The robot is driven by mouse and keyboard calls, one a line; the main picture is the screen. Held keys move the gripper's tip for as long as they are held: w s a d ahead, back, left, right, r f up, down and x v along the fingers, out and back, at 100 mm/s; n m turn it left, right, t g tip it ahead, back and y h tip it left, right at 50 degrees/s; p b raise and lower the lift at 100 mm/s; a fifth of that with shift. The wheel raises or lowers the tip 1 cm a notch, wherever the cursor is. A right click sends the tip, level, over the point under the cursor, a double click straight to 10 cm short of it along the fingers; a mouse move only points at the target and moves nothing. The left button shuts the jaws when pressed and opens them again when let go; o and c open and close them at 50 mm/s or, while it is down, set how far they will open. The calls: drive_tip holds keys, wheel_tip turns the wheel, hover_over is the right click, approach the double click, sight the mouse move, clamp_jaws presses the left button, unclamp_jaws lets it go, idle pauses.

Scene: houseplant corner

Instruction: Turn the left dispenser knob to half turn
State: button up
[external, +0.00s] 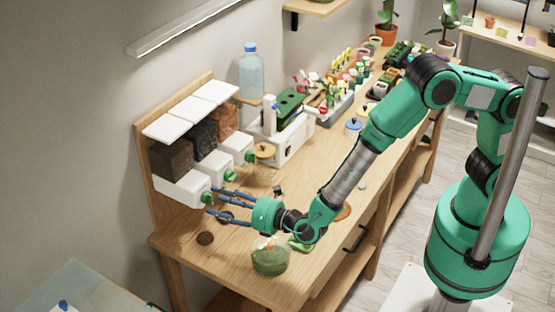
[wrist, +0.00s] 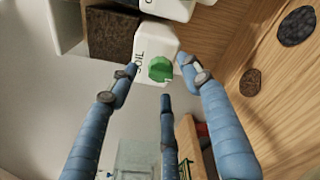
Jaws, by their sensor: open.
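The left dispenser is a white box labelled SOIL (wrist: 145,50) under a clear bin of dark brown soil (external: 172,156). Its green knob (external: 206,197) is on the front and also shows in the wrist view (wrist: 160,69). My gripper (external: 215,200) has blue fingers and is open in front of this dispenser. In the wrist view, the tips of my gripper (wrist: 159,79) are spread around the knob, two at its sides and one below. I see no clear contact with the knob. Its exact turn angle cannot be told.
Two more dispensers with green knobs stand to the right, the nearest one (external: 231,175) close by. Dark round discs (external: 205,238) lie on the wooden bench near my gripper. A glass jar with green contents (external: 270,256) stands below my wrist. A water bottle (external: 251,72) stands behind.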

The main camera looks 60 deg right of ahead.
drive_tip(key=s+d, duration=0.1)
drive_tip(key=s, duration=0.9)
drive_tip(key=shift+r, duration=0.25)
drive_tip(key=shift+w+d, duration=0.1)
drive_tip(key=w+d+r+m+g+h, duration=0.1)
drive_tip(key=d+r+m+g+h, duration=0.2)
drive_tip(key=d, duration=0.7)
drive_tip(key=w+d+r+m+g+h, duration=0.1)
drive_tip(key=d+r+m+h, duration=0.35)
drive_tip(key=d, duration=0.65)
drive_tip(key=w+d+r+m+g+h, duration=0.1)
drive_tip(key=d+r+m+h, duration=0.3)
drive_tip(key=d, duration=0.6)
drive_tip(key=s+d+r+m+g+y, duration=0.2)
drive_tip(key=s+d+m+g, duration=0.3)
drive_tip(key=s+d, duration=0.45)
drive_tip(key=s+d+r+m+g+y, duration=0.1)
drive_tip(key=s+d+r+m+g, duration=0.2)
drive_tip(key=s+d+m, duration=0.55)
drive_tip(key=s+r+m+y, duration=0.1)
drive_tip(key=s+m+y, duration=0.1)
drive_tip(key=s, duration=0.4)
drive_tip(key=s+a+r+m+t+y, duration=0.1)
drive_tip(key=s+r+m+y, duration=0.1)
drive_tip(key=s, duration=0.4)
drive_tip(key=shift+s+a+r+m+y, duration=0.25)
drive_tip(key=shift+s+m+y, duration=0.15)
drive_tip(key=shift+m+y, duration=0.6)
